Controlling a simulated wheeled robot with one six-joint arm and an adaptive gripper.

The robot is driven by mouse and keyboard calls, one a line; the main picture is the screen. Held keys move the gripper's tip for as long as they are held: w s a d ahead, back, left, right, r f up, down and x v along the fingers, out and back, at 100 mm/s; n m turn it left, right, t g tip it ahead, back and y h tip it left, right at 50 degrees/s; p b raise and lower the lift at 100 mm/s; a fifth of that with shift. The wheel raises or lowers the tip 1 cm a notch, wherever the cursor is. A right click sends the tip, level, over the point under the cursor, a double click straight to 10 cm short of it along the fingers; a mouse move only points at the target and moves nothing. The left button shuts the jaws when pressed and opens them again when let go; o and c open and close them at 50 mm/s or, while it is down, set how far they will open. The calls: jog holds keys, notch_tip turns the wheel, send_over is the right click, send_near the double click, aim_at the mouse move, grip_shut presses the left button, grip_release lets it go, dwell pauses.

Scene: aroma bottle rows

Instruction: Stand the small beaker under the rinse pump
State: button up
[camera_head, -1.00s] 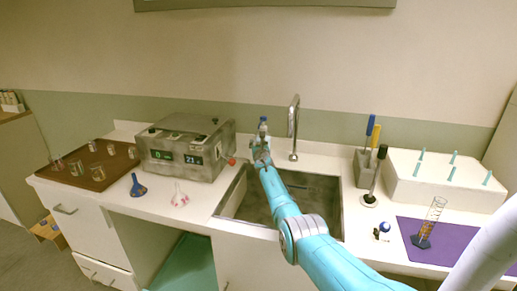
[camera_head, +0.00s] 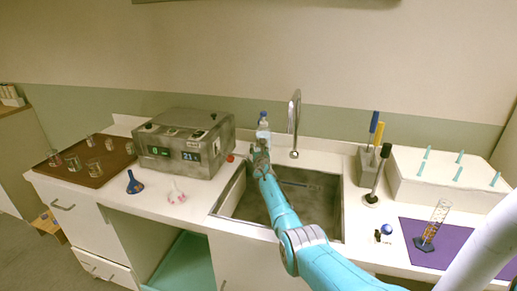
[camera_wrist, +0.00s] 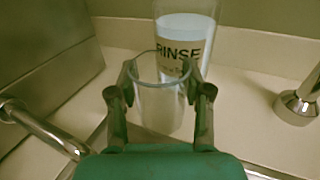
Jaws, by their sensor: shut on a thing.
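The small beaker (camera_wrist: 160,98) is clear glass and upright between the fingers of my gripper (camera_wrist: 159,108) in the wrist view. My gripper is shut on it. The rinse pump is a clear bottle (camera_wrist: 185,42) marked RINSE, standing on the counter right behind the beaker in the wrist view. In the head view the rinse bottle (camera_head: 263,130) has a blue top and stands at the back edge of the sink, just beyond my gripper (camera_head: 259,150). The beaker's base and any gap to the counter are hard to judge.
The sink (camera_head: 318,208) lies below my arm. A faucet (camera_head: 295,120) stands right of the bottle. A grey instrument box (camera_head: 187,143) stands left. More small beakers sit on a brown tray (camera_head: 118,160). A metal bar (camera_wrist: 42,130) is at the wrist view's left.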

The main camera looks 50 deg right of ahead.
jog(key=shift+f, duration=0.2)
jog(key=o, duration=1.2)
jog(key=shift+f, duration=0.1)
jog(key=shift+r, duration=0.55)
